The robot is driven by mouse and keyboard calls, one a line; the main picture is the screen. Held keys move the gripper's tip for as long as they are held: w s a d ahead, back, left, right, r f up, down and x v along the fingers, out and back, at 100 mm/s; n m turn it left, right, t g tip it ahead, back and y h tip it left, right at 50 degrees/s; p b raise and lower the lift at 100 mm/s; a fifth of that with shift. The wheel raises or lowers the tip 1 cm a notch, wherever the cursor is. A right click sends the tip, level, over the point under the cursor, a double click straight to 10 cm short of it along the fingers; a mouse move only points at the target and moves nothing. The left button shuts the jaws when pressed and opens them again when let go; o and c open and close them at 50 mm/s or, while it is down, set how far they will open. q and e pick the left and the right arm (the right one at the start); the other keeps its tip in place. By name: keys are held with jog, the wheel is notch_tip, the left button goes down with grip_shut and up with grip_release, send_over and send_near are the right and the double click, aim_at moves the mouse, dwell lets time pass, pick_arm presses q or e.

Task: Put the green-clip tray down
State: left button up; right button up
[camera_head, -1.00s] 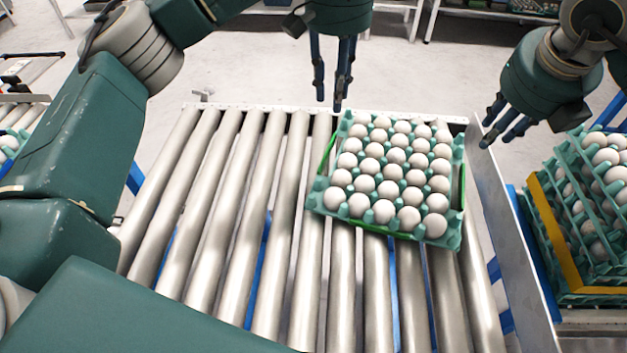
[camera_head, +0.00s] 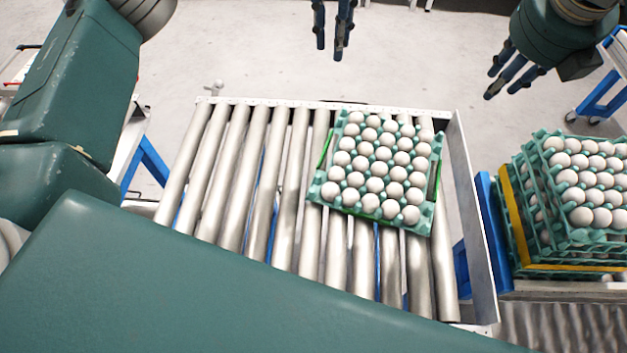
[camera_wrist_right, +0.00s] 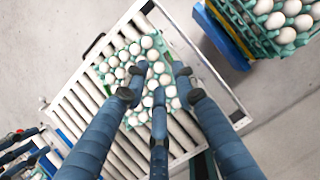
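The green-clip tray (camera_head: 331,216) is a teal egg tray full of white eggs, with bright green clips along its left and right sides. It rests on the right part of the roller conveyor (camera_head: 232,190), slightly turned. It also shows in the right wrist view (camera_wrist_right: 106,83), partly hidden behind my fingers. My left gripper (camera_head: 329,52) is above and beyond the tray at the top edge, fingers apart and empty. My right gripper (camera_head: 503,82) is up and to the right of the tray, clear of it, with fingers spread and nothing between them; its fingers fill the right wrist view (camera_wrist_right: 158,85).
A stack of egg trays with a yellow clip (camera_head: 516,222) stands to the right of the conveyor, past its metal side rail (camera_head: 470,210). The left part of the rollers is bare. A blue-legged cart (camera_head: 597,100) stands at the far right.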

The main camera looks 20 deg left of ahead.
jog(key=v, duration=1.1)
jog(key=shift+s, duration=0.2)
